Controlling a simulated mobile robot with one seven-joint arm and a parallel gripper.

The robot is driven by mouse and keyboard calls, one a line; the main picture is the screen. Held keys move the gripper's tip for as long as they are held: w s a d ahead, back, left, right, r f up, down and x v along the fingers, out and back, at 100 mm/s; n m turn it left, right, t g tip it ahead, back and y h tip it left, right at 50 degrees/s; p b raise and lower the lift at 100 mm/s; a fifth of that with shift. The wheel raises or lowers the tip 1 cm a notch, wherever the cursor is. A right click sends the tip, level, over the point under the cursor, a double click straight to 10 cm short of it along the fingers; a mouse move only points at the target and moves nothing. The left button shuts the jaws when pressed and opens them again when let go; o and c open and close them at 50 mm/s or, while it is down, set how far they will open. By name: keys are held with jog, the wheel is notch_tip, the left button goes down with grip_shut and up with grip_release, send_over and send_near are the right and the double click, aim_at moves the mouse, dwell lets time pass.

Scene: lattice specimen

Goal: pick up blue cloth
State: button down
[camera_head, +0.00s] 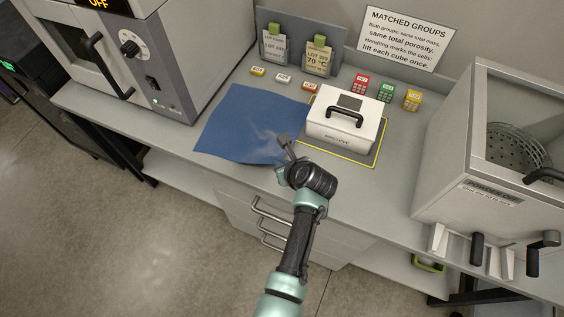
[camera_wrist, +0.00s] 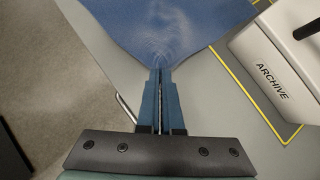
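The blue cloth (camera_head: 243,127) lies mostly flat on the grey bench top, between the oven and the white ARCHIVE box. In the wrist view the cloth (camera_wrist: 155,32) fills the top middle and narrows toward my fingertips, with creases fanning out from them. My gripper (camera_head: 284,142) is over the cloth's front right part. In the wrist view my gripper (camera_wrist: 161,75) has its fingers nearly together, pinching the cloth's near corner. The pinched bit is mostly hidden by the fingers. I cannot tell how far the corner is raised off the bench.
The ARCHIVE box (camera_head: 342,121) stands close right of the cloth on a yellow-outlined mat (camera_head: 369,154). Small labelled blocks and card holders (camera_head: 274,43) are behind. The oven (camera_head: 150,60) is at left, an open-topped machine (camera_head: 490,150) at right. Bare bench lies in front.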

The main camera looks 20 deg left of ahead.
notch_tip(320, 180, up, 7)
jog(key=p, duration=0.6)
jog(key=shift+f, duration=0.2)
jog(key=shift+r, duration=0.1)
notch_tip(320, 180, up, 36)
jog(key=p, duration=0.9)
dwell(0.4)
